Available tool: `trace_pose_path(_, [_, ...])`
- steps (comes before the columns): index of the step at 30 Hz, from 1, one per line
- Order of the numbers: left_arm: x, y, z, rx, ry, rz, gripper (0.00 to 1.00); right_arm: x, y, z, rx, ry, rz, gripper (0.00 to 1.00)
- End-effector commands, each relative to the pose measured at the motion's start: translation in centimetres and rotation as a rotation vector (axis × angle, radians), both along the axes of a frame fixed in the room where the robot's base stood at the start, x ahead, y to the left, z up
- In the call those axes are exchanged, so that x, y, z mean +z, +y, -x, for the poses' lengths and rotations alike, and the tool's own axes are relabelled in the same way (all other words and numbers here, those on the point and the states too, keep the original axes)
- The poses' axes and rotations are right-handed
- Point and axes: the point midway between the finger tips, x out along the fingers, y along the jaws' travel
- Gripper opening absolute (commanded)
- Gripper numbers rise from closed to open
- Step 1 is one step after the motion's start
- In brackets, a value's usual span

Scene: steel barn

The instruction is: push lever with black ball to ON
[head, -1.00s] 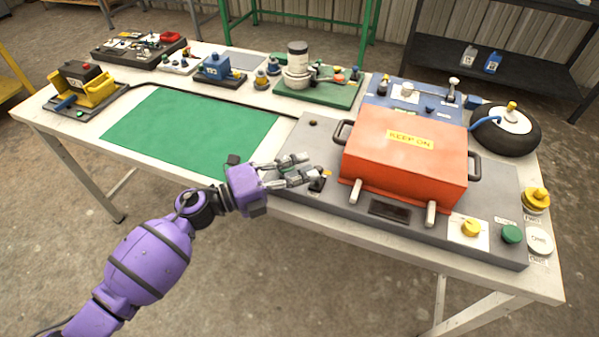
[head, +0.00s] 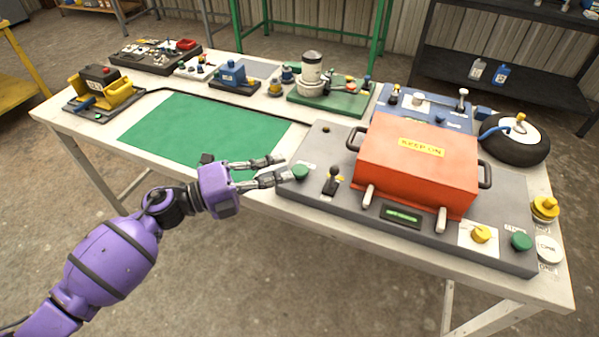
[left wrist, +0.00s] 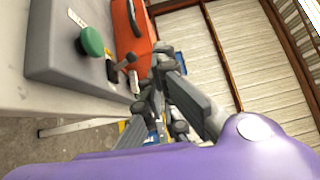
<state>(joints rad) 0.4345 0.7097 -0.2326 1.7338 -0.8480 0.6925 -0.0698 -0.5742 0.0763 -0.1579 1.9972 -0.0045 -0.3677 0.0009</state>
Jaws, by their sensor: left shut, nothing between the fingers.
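The lever with the black ball (head: 333,174) stands on the grey panel (head: 300,197), left of the orange case. Its ball is at the top of a short stem over a dark plate, and I cannot read any ON mark. It also shows in the left wrist view (left wrist: 124,62). A green mushroom button (head: 300,171) sits just left of the lever. My left gripper (head: 286,175) is shut and empty, its fingertips close to the green button and left of the lever. I cannot tell whether it touches the button. My right gripper is not in view.
The orange case (head: 418,165) with handles stands right of the lever. A small display (head: 401,215) with green text lies in front of it. A yellow knob (head: 481,234) and a green button (head: 521,241) are at the right. The green mat (head: 190,130) is bare.

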Motion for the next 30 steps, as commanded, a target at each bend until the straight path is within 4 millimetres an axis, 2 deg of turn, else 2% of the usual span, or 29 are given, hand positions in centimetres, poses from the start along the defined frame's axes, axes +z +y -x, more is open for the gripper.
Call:
trace_pose_path(1, [0.1, 1.0, 0.4, 0.001, 0.001, -0.003, 0.00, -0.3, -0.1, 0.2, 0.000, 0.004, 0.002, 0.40])
trace_pose_path(4, [0.7, 2.3, 1.0, 0.000, 0.002, -0.002, 0.00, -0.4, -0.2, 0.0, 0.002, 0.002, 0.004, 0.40])
trace_pose_path(9, [1.4, 3.6, 1.5, 0.000, 0.001, 0.000, 0.00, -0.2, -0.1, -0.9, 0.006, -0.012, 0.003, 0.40])
trace_pose_path(26, [1.6, 3.8, 1.6, 0.001, 0.000, 0.001, 0.00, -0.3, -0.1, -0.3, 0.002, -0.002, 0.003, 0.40])
trace_pose_path(30, [1.9, 4.4, 0.4, 0.057, 0.013, 0.021, 0.00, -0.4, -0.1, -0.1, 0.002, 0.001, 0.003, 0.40])
